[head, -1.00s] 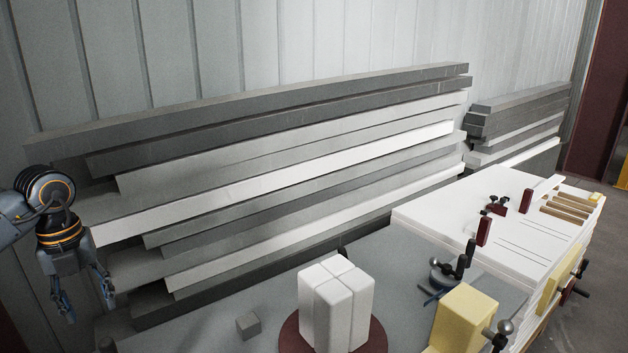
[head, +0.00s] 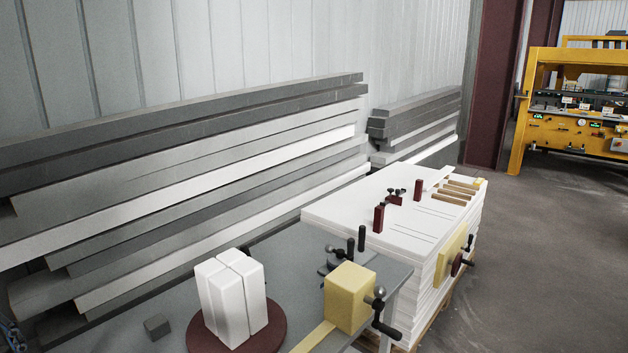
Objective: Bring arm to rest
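Only a small piece of my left gripper (head: 12,335) shows at the lower left edge of the head view. Most of it is outside the picture, so its opening cannot be judged. It appears apart from the stacked boards beside it. My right gripper and arm are not in view. Several white blocks (head: 230,300) stand upright on a dark red round plate (head: 270,335) on the grey table (head: 290,255). A small grey cube (head: 157,327) lies to their left. A yellow block (head: 349,296) with a clamp handle is at the table's right side.
Long grey and white boards (head: 180,190) are stacked along the wall. A white board stack (head: 340,205) with dark red clamps and brown strips stands right of the table. A yellow machine (head: 575,130) is at the back right. Open floor (head: 545,260) lies on the right.

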